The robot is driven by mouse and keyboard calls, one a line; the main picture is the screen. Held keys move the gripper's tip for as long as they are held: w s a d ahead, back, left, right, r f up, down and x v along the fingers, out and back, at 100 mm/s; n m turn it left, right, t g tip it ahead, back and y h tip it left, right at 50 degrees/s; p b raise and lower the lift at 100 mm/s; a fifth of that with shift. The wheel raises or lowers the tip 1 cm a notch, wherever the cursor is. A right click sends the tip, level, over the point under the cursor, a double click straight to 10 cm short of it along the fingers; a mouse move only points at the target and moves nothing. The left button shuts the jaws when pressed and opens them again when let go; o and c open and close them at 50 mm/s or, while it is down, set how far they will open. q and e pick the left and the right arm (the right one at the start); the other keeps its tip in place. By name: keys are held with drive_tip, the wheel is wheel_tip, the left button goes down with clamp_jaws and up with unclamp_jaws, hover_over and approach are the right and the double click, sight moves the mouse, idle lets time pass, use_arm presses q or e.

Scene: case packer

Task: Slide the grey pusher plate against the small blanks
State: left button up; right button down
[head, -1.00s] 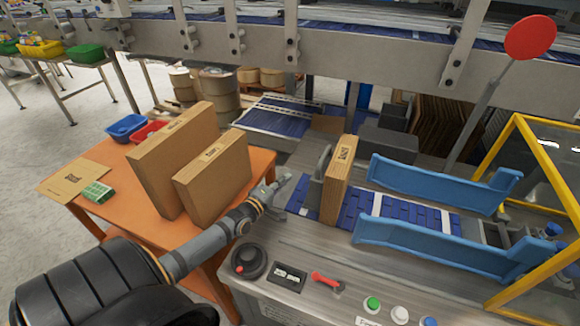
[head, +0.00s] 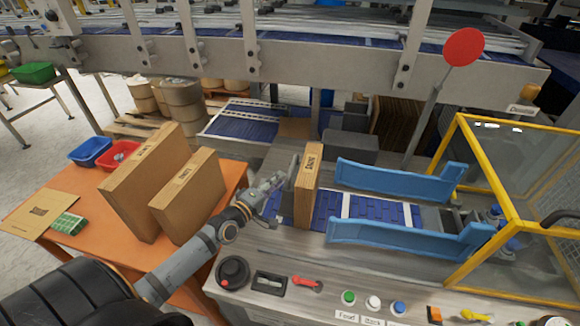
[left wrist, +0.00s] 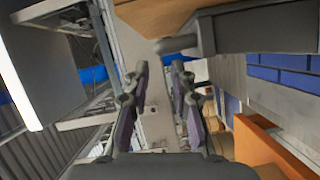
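A narrow upright stack of brown cardboard blanks (head: 308,187) stands at the left end of the blue belt in the head view. The grey pusher plate (head: 287,180) stands upright just left of it; I cannot tell whether they touch. My left gripper (head: 272,188) is at the plate's left side, its fingers partly blending with the plate. In the left wrist view the two fingers of the left gripper (left wrist: 160,85) are apart with nothing between them. A grey bar with a rounded peg (left wrist: 180,44), perhaps part of the pusher, is close beyond them. My right gripper is not in view.
An orange table (head: 232,180) on the left holds two upright cardboard stacks (head: 150,185) and small bins. Blue guide rails (head: 400,183) flank the belt. A control panel with buttons (head: 373,302) lies in front, and a yellow-framed guard (head: 510,170) stands right.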

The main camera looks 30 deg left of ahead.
sight(293, 165)
use_arm(q)
drive_tip(key=w+b, duration=0.1)
drive_tip(key=w, duration=0.4)
drive_tip(key=w+d+b, duration=0.1)
drive_tip(key=w, duration=0.2)
drive_tip(key=shift+w+d+f+b, duration=0.1)
drive_tip(key=shift+f+b, duration=0.2)
drive_tip(key=shift+f, duration=0.1)
drive_tip(key=shift+w, duration=0.4)
clamp_jaws()
